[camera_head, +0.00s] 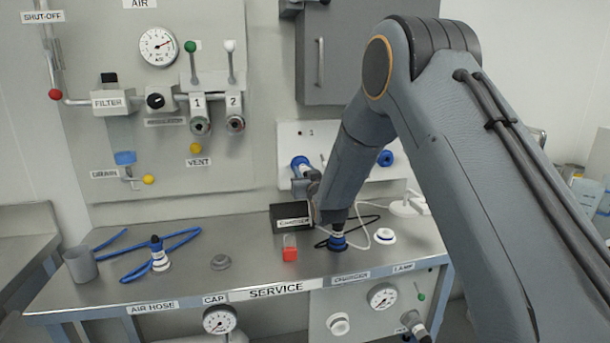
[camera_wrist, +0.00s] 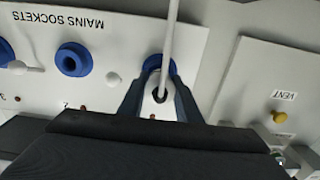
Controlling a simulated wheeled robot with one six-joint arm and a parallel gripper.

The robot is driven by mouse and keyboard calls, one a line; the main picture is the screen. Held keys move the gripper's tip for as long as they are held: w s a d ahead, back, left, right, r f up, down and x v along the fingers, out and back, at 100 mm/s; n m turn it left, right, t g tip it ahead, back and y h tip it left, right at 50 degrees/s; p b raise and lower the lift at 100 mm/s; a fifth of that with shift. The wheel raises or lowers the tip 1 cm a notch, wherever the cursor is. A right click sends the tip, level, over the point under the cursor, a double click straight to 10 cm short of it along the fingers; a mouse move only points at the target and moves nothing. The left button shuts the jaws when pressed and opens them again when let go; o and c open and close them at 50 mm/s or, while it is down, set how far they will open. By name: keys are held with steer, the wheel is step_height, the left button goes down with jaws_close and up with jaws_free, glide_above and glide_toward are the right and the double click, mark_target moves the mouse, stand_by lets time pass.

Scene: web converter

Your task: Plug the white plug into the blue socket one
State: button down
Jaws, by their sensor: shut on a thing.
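The white sockets panel (camera_wrist: 120,40) is upside down in the wrist view. Blue socket one (camera_wrist: 158,62) lies straight behind my fingertips, its ring partly covered. My gripper (camera_wrist: 160,82) is shut on the white plug (camera_wrist: 154,84), which is mostly hidden between the fingers. In the head view, socket one (camera_head: 301,163) shows beside my wrist, and the fingertips are hard to make out.
Blue socket two (camera_wrist: 73,60) and part of socket three (camera_wrist: 5,52) are beside it. Loose cords lie near the white lamp base (camera_head: 408,207).

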steer(key=shift+w, duration=0.1)
steer(key=c, duration=1.2)
jaws_free()
steer(key=b+v, duration=0.2)
steer(key=v, duration=0.5)
steer(key=shift+s+d, duration=0.1)
steer(key=shift+s, duration=0.3)
